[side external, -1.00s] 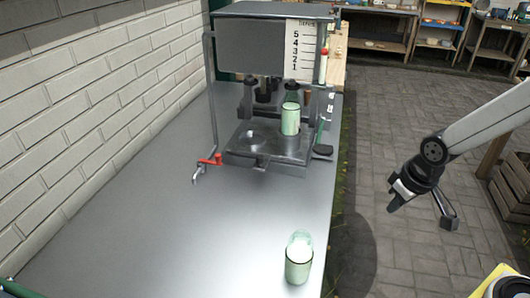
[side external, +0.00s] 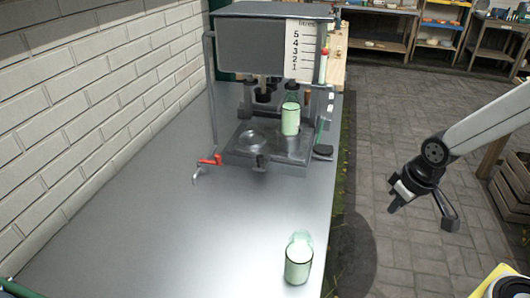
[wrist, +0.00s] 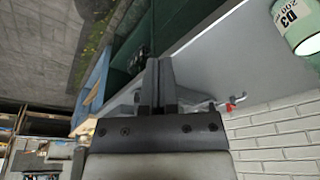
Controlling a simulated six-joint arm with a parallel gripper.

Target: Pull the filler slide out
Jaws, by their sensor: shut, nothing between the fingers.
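The filler (side external: 265,48) is a grey box on a frame, with a number scale on its front right. Below it is a low dark metal bed (side external: 288,160), which looks like the slide part, with a round seat (side external: 252,140) and a dark knob (side external: 260,163) at its front edge. A green-white bottle (side external: 290,122) stands upright on the bed's right side. My gripper (side external: 420,208) is shut and empty, well right of the filler, beyond the bench edge and apart from everything. Its fingers also show together in the wrist view (wrist: 158,88).
A second bottle (side external: 298,264) stands on the near bench; a labelled bottle shows in the wrist view (wrist: 300,22). A red-handled tap (side external: 212,160) is left of the bed. A brick wall (side external: 90,90) bounds the bench's left. The metal bench (side external: 180,230) is otherwise mostly clear.

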